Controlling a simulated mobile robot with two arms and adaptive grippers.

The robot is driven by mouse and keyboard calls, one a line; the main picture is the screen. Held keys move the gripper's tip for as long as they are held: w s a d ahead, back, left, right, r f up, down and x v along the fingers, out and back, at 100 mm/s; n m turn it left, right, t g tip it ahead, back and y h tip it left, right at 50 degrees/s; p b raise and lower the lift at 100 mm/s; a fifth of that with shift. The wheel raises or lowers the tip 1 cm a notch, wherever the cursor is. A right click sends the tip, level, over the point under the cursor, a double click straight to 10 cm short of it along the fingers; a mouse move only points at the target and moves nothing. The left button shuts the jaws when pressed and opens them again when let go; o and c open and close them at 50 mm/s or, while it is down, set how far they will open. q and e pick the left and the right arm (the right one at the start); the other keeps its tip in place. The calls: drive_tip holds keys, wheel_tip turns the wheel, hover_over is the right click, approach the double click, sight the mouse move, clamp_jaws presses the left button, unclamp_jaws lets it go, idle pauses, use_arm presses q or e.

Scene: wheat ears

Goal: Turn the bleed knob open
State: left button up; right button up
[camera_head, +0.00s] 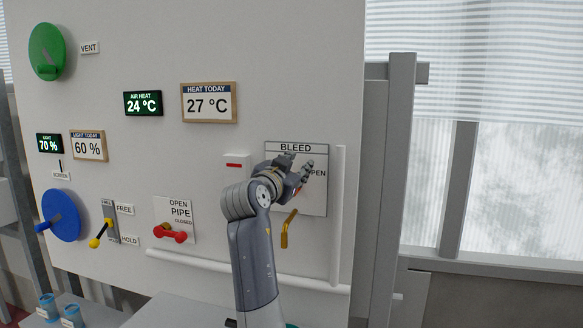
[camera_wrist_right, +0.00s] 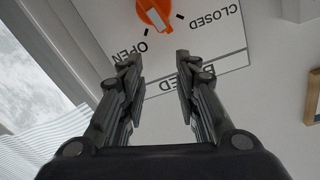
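The orange bleed knob (camera_wrist_right: 152,12) with a pale stripe shows at the top edge of the right wrist view, partly cut off. It sits on the white BLEED plate (camera_wrist_right: 222,62), between the words OPEN and CLOSED. In the head view the plate (camera_head: 313,205) is on the right of the panel, and my gripper hides most of the knob. My right gripper (camera_head: 297,166) is in front of the plate. In the wrist view its two fingers (camera_wrist_right: 160,75) are apart with nothing between the tips, and the knob lies beyond them. My left gripper is not in view.
A yellow handle (camera_head: 289,228) hangs below the plate. A white pipe (camera_head: 337,215) runs along its right side. A white box with a red bar (camera_head: 237,162) is to the left. The red pipe lever (camera_head: 172,234) is farther left. A grey post (camera_head: 394,180) stands right of the panel.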

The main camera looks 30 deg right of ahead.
drive_tip(key=s+a+f+n+t+y+p, duration=0.1)
drive_tip(key=s+a+f+n+p, duration=0.35)
drive_tip(key=a+n+p, duration=0.25)
use_arm(q)
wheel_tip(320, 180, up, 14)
drive_tip(key=p, duration=0.4)
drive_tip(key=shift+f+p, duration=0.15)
drive_tip(key=shift+p, duration=0.15)
use_arm(e)
drive_tip(key=f+x, duration=0.1)
drive_tip(key=x, duration=0.9)
drive_tip(key=shift+w+a+f, duration=0.25)
drive_tip(key=shift+w+f, duration=0.1)
clamp_jaws()
